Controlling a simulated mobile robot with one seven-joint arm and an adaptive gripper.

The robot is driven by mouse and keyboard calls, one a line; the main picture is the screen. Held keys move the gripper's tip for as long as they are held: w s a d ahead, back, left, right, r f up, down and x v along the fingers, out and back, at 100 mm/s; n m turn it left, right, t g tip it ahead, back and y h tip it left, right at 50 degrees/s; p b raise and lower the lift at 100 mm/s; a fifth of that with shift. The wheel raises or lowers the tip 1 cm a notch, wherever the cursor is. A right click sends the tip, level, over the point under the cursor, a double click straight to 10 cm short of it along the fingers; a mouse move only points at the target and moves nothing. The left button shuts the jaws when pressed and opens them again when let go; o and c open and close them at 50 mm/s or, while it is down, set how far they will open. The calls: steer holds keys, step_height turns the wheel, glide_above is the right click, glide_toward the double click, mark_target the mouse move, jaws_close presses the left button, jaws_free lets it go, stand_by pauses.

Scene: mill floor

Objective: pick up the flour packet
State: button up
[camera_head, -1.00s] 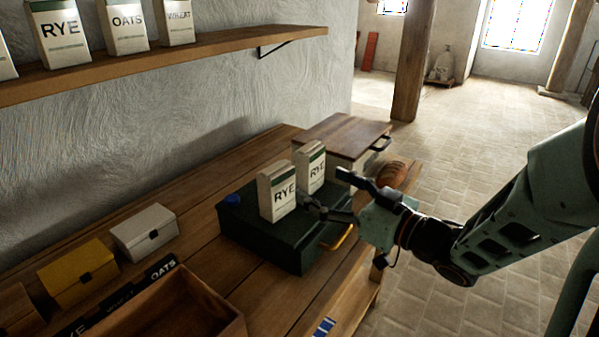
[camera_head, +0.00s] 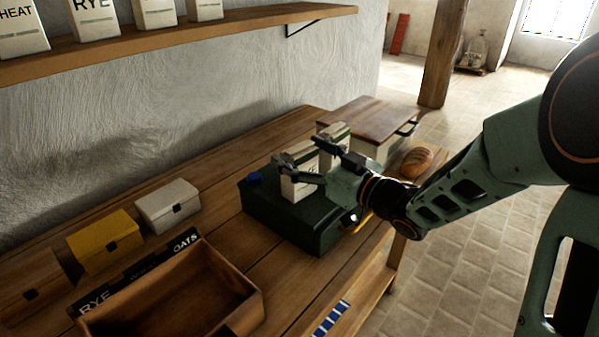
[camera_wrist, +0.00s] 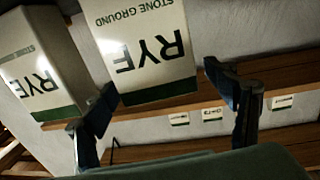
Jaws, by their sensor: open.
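Two white rye flour packets with green bands stand on a dark green case (camera_head: 330,234) on the bench. The nearer packet (camera_head: 298,188) is partly hidden by my gripper. The farther packet (camera_head: 335,131) stands just behind it to the right. In the wrist view, which is upside down, the nearer packet (camera_wrist: 150,50) shows between my fingers and the other packet (camera_wrist: 42,65) is at left. My gripper (camera_head: 299,152) is open, with its fingers at the nearer packet's upper part. I cannot tell whether they touch it.
An open wooden crate (camera_head: 255,312) stands at the front of the bench. A yellow box (camera_head: 103,240) and a white box (camera_head: 168,205) are behind it. A wood-topped box (camera_head: 365,112) and a loaf (camera_head: 417,162) lie beyond the case. A shelf (camera_head: 180,38) holds more packets.

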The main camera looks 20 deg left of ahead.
steer(key=shift+c, duration=0.3)
steer(key=c, duration=2)
steer(key=shift+w, duration=0.1)
steer(key=shift+c, duration=0.4)
steer(key=shift+a+r, duration=0.1)
steer(key=shift+r, duration=0.15)
